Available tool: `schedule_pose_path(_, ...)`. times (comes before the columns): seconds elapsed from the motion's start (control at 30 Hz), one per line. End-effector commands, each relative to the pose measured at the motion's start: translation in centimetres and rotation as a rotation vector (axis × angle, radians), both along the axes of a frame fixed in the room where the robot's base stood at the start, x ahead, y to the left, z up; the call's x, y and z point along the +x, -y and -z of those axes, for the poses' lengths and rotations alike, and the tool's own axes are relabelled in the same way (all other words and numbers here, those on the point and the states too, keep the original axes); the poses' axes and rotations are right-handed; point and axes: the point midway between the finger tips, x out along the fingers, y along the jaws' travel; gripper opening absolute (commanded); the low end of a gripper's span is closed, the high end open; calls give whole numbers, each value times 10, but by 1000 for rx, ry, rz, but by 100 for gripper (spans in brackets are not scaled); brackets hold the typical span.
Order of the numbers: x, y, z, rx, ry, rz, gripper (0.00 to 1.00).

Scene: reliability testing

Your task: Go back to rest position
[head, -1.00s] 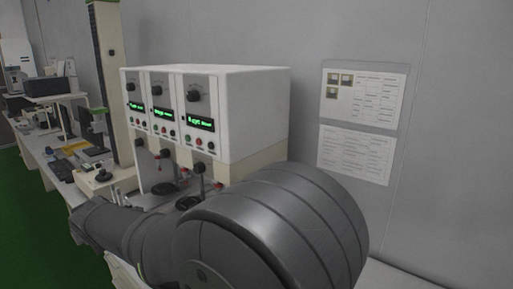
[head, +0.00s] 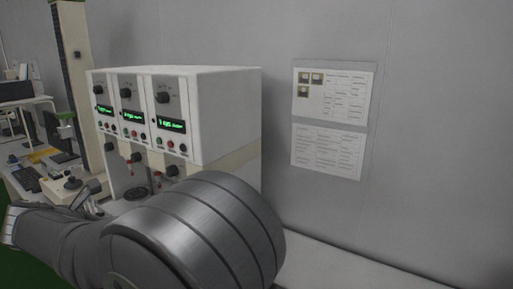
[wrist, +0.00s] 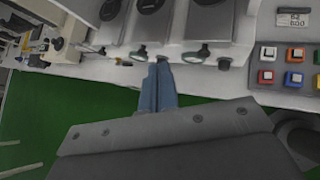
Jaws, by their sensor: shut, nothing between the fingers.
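My gripper (wrist: 157,86) shows in the wrist view as two blue fingers side by side, shut with nothing between them. Its fingertips point toward the front edge of the white bench, just short of the base of the testing machine in that picture. In the head view my grey arm crosses the lower left and hides the lower part of the machine; the gripper itself cannot be made out there. The white testing machine (head: 215,110) has three panels with knobs and green displays, and it stands against the wall.
A button panel (wrist: 284,65) with several coloured buttons lies at the right in the wrist view. A tall beige column stand (head: 78,90) is left of the machine. Two paper sheets (head: 330,120) hang on the wall. Green floor (wrist: 60,110) lies open before the bench.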

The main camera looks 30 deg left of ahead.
Motion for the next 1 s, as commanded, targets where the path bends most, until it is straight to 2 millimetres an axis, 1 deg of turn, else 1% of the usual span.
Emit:
schedule_pose_path(0.2,15,11,-26,-52,172,82,0)
schedule_pose_path(0.43,26,25,-61,-85,350,187,0)
schedule_pose_path(0.6,28,36,-88,-97,478,272,0)
schedule_pose_path(0.8,25,50,-119,-94,609,376,0)
schedule_pose_path(0.93,22,57,-133,-88,668,427,0)
schedule_pose_path(1.0,29,57,-133,-89,669,430,0)
